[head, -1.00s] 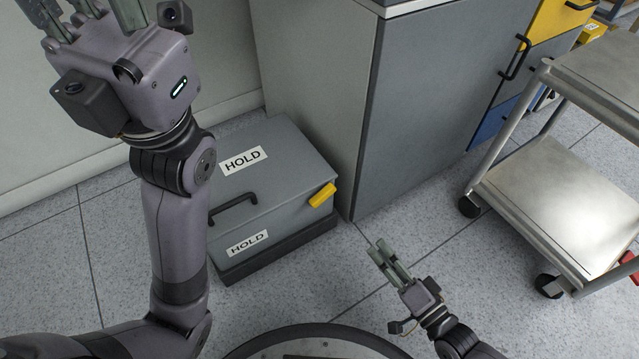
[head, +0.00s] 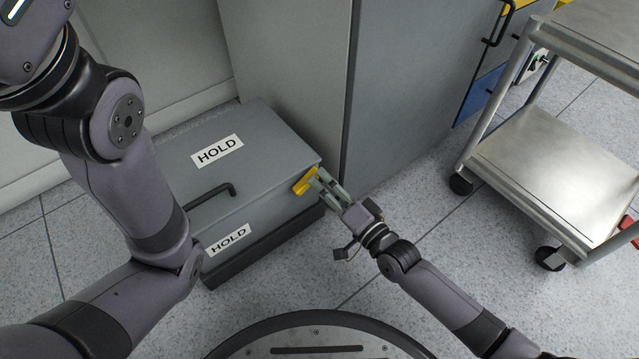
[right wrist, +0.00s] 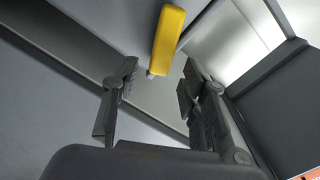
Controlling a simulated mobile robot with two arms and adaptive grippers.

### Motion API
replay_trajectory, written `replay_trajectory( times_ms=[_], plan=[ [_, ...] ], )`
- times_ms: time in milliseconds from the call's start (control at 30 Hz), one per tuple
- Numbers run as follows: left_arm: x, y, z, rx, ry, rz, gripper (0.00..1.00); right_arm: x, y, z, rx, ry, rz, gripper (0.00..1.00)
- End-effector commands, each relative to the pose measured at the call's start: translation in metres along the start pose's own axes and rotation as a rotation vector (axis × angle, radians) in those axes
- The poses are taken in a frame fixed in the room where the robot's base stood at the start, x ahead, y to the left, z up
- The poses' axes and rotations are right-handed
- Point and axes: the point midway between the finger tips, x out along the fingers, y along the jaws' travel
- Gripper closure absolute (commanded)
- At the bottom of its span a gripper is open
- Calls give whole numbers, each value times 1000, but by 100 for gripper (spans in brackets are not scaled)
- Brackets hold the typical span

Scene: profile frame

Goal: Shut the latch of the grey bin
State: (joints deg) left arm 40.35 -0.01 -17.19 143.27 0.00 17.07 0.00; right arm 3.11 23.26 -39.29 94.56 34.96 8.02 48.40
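The grey bin (head: 265,152) stands on the floor at the centre left of the head view, its lid down, with HOLD labels on lid and front. Its yellow latch (head: 304,181) is on the right side and sticks out at a slant. My right gripper (head: 325,182) is at the latch, just to its right. In the right wrist view the yellow latch (right wrist: 167,40) lies just beyond the open fingers (right wrist: 160,72), between their tips in the picture. I cannot tell whether they touch.
A tall grey cabinet (head: 420,80) stands close behind and right of the bin. A metal cart (head: 550,175) on casters is at the right. The bin's black handle (head: 213,196) sticks out at the front. Floor between bin and cart (head: 430,220) is clear.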

Motion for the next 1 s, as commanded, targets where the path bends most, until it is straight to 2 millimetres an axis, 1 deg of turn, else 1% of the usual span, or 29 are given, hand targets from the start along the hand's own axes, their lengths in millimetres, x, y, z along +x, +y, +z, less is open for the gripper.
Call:
replay_trajectory(
  times_ms=[33, 200, 300, 567, 1000],
  plan=[
    [-7, 1, -2, 0, 0, 0, 69, 8, 3, 1, 0, 2, -2, 60],
    [-13, 2, -4, 0, -2, -1, 69, 24, 1, 0, -1, 1, -1, 60],
    [-13, 3, -4, 0, -2, -1, 69, 27, 1, 0, -1, 1, 0, 60],
    [-13, 3, -4, 0, -1, 0, 69, 27, 0, 0, -1, 0, 1, 61],
    [-13, 3, -4, -1, -1, 0, 69, 27, 0, 0, -1, 0, 1, 90]
  ],
)
